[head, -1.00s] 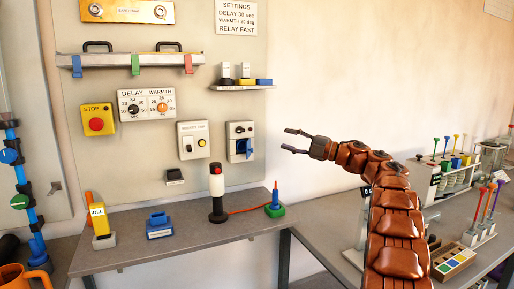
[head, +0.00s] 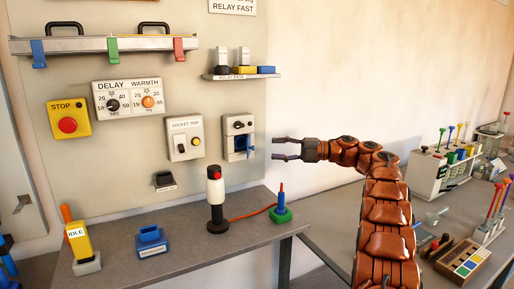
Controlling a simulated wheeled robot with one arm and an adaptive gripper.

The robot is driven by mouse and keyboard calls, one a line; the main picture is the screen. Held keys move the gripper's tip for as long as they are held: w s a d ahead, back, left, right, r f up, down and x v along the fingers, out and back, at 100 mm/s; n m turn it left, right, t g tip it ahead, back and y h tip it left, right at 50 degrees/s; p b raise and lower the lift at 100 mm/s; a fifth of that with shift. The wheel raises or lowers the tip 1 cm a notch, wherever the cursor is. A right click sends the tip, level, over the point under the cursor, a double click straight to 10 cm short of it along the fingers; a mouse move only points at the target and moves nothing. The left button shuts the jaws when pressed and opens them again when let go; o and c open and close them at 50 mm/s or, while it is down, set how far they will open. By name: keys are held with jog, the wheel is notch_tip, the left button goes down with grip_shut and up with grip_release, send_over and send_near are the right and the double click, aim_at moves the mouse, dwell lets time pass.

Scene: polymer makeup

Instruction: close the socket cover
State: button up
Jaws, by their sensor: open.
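The socket (head: 238,137) is a pale box on the wall panel with dark knobs at its top and a blue part (head: 243,144) in its lower opening. The blue part looks like the cover or an insert; I cannot tell which at this size. My gripper (head: 273,148) is open and empty, just right of the socket, with its two fingers pointing left toward it. A small gap seems to show between the fingertips and the box. A box labelled socket trip (head: 185,138) is mounted to the left of the socket.
A relay base shelf (head: 240,76) juts out above the socket. Below, the bench (head: 190,240) carries a black-and-white post (head: 216,200), a green-based blue plug (head: 281,205) with a red cord, and a blue block (head: 151,242). A side table with several tools stands at right.

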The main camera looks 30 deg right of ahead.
jog(key=x, duration=0.6)
jog(key=shift+w, duration=0.1)
grip_shut()
dwell(0.3)
